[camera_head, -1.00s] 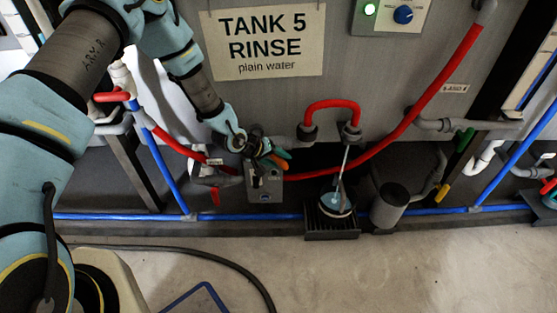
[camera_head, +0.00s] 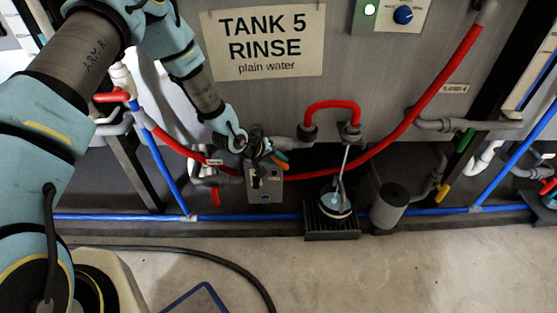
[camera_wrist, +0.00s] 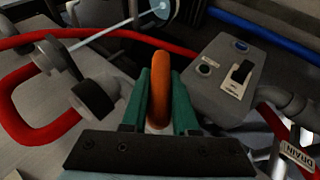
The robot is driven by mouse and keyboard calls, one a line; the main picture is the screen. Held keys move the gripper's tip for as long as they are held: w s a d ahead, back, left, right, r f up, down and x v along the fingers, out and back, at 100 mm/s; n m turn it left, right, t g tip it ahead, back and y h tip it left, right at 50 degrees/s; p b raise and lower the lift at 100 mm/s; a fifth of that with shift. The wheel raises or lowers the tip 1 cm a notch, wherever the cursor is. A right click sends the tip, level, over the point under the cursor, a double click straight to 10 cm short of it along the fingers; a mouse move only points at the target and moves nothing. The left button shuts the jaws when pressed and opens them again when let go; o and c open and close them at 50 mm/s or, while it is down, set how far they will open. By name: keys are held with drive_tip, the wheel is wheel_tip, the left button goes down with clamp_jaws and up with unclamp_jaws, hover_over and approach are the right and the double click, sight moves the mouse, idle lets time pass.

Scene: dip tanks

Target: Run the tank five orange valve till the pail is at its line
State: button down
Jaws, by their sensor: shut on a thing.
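The orange valve handle (camera_head: 279,156) is at the front of the grey tank under the TANK 5 RINSE sign. My gripper (camera_head: 266,152) is on it. In the wrist view the orange handle (camera_wrist: 160,80) stands between the green fingers of my gripper (camera_wrist: 160,100), which is shut on it. The pail (camera_head: 335,203) stands on a dark grate (camera_head: 332,232) to the right, below the red looped hose (camera_head: 332,104). A thin pale streak, seemingly water, runs from the hose end into the pail. The pail also shows in the wrist view (camera_wrist: 163,8). Its line cannot be made out.
A grey switch box (camera_head: 264,187) sits just below my gripper; its black rocker shows in the wrist view (camera_wrist: 241,71). A grey cylinder (camera_head: 389,206) stands right of the grate. Blue pipe (camera_head: 110,216) runs along the base.

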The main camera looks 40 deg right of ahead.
drive_tip(key=shift+y, duration=0.3)
drive_tip(key=shift+s+d+m+t+y, duration=0.15)
drive_tip(key=shift+m+t+y, duration=0.25)
drive_tip(key=shift+t+y, duration=0.55)
drive_tip(key=shift+m+t+y, duration=0.3)
drive_tip(key=shift+t+y, duration=0.75)
drive_tip(key=shift+y, duration=0.4)
drive_tip(key=c, duration=0.7)
unclamp_jaws()
drive_tip(key=v, duration=1)
drive_tip(key=shift+r, duration=0.4)
